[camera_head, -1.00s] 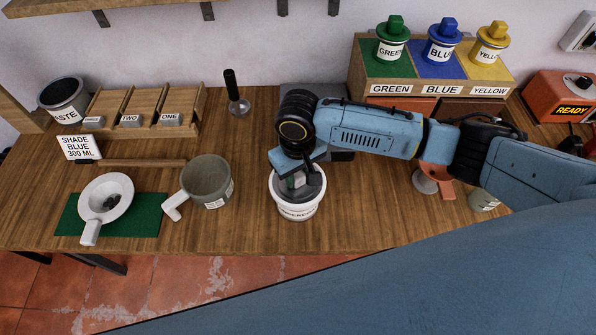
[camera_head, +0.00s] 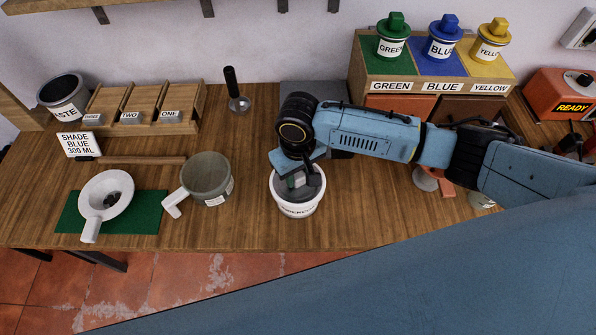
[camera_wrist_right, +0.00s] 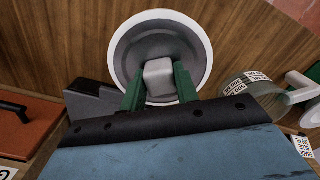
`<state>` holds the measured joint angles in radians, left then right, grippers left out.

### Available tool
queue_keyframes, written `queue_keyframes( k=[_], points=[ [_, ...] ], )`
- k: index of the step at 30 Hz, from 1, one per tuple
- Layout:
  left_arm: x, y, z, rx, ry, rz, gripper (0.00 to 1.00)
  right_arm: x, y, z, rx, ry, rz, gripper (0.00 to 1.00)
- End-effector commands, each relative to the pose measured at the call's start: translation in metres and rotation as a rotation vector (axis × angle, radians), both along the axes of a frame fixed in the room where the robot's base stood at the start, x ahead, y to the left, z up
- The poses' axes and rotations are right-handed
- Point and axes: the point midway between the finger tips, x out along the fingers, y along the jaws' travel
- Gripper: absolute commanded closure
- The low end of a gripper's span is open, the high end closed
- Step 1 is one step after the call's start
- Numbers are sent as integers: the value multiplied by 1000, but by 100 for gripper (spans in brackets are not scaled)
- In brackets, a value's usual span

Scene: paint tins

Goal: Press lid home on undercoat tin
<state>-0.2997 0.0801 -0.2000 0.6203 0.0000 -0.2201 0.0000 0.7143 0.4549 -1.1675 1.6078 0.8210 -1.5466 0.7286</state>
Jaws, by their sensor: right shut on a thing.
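The undercoat tin (camera_head: 298,209) is white with a partly hidden label and stands upright on the bench below my right gripper. Its grey lid (camera_head: 313,187) lies in the tin's mouth; the white rim shows around it in the right wrist view (camera_wrist_right: 130,55). I cannot tell whether the lid is fully seated. My right gripper (camera_head: 296,182) points down at the lid. In the right wrist view its green fingers (camera_wrist_right: 158,85) are shut on the lid's pale block-shaped knob (camera_wrist_right: 159,76). My left gripper is not in view.
A grey-green jug (camera_head: 207,178) stands left of the tin. A white handled strainer (camera_head: 105,195) sits on a green mat (camera_head: 146,225). Green (camera_head: 393,40), blue (camera_head: 441,43) and yellow (camera_head: 491,45) tins stand on a rack behind. Bench is clear between jug and tin.

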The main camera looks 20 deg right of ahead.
Motion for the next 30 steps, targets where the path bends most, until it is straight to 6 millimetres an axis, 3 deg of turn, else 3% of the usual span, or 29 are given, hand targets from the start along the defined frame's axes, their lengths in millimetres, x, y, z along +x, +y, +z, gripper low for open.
queue_keyframes(
  k=[2, 3, 9, 20, 23, 30],
  points=[
    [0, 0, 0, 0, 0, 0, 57, 0, 0, -3, 1, 1, 0, 86],
    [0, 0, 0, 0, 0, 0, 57, 0, 0, -3, 0, 0, 0, 68],
    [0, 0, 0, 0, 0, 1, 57, 0, 0, -3, 0, 0, 0, 44],
    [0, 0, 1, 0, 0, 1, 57, 0, 0, 4, 2, -2, 0, 44],
    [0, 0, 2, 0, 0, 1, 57, 1, 0, 19, 3, -2, 1, 44],
    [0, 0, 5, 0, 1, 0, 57, 1, 1, 73, 3, -4, 1, 44]
  ],
)
